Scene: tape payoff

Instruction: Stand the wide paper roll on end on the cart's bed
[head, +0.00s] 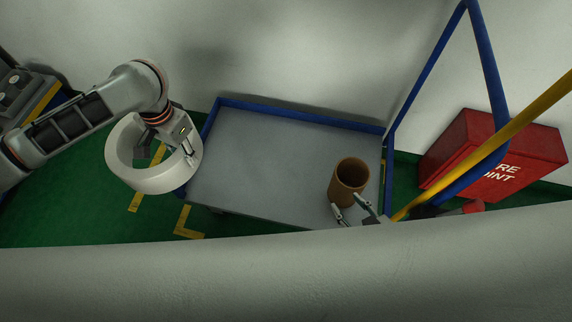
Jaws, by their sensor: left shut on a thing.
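The wide paper roll (124,160) is a thick white ring with an open centre. My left gripper (181,147) is shut on its wall at the upper right side. The roll is held tilted in the air, just left of the cart, overlapping its left edge in the picture. The cart's bed (265,160) is a flat grey surface with blue rims. A brown open-topped cylinder (348,182) stands upright near the bed's right front. My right gripper (346,207) is open, its fingers apart at the near side of the cylinder's base. I cannot tell whether they touch it.
The left and middle of the bed are bare. The cart's blue handle frame (425,65) rises at the right, with a yellow bar (530,108) crossing nearby. A red fire point box (487,140) stands right of the cart. A pale surface (280,275) fills the foreground.

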